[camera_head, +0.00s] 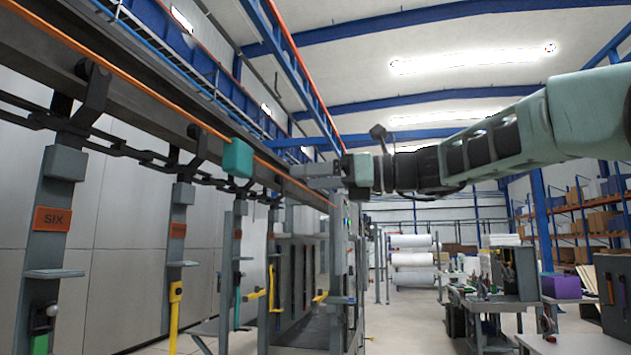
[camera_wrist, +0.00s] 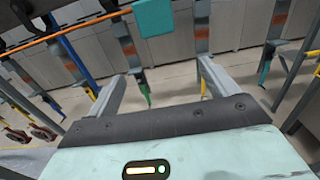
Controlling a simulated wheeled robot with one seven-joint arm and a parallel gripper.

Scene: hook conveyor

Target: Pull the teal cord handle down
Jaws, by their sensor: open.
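The teal cord handle (camera_head: 238,158) is a block on an orange cord (camera_head: 150,94) that runs along the overhead rail. It shows in the wrist view (camera_wrist: 156,17) at the top, beyond and between my fingertips. My gripper (camera_head: 292,176) is to the right of the handle in the head view, with its fingers pointing left. In the wrist view my gripper (camera_wrist: 163,70) has its two fingers wide apart with nothing between them. A gap shows between the fingertips and the handle, and they do not touch.
A dark chain conveyor (camera_head: 115,145) runs under the rail. Grey hangers with orange plates, one a "SIX" plate (camera_head: 53,220), hang from it. Yellow, green and teal items hang lower. A workbench (camera_head: 485,305) stands at right. The space below the handle shows hanging items close by.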

